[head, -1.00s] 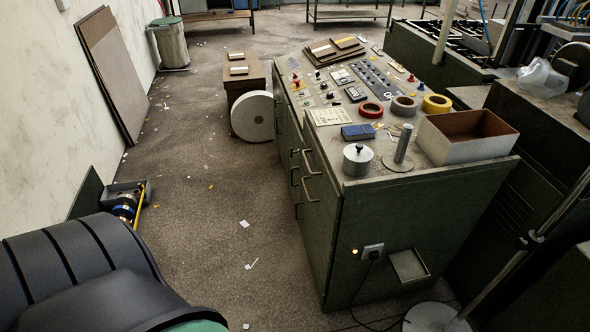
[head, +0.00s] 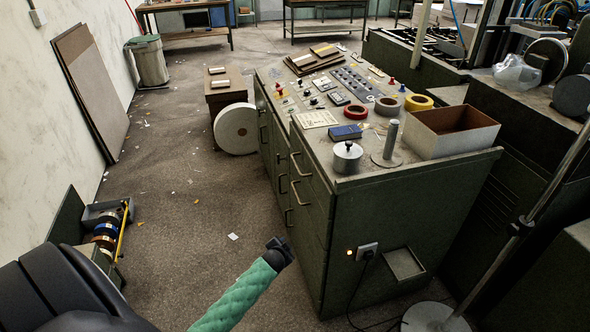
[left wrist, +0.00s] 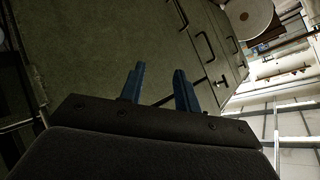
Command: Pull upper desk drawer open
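The green metal desk (head: 420,215) stands at centre right, its drawer front facing left. The upper drawer handle (head: 299,164) is a bent metal bar near the top of that front; the drawer looks shut. Another handle (head: 300,193) sits just below it. My left gripper (head: 280,252) is a small dark shape at the end of my green-sleeved arm, low and in front of the desk, apart from the handles. In the left wrist view its two blue fingers (left wrist: 158,80) are spread and empty, with desk handles (left wrist: 205,46) beyond them. My right gripper is not in view.
The desktop carries tape rolls (head: 371,112), a silver canister (head: 347,157) and an open box (head: 452,130). A white roll (head: 237,129) stands on the floor beyond the desk front. A small tray of rolls (head: 105,230) lies by the left wall. Floor between is mostly clear.

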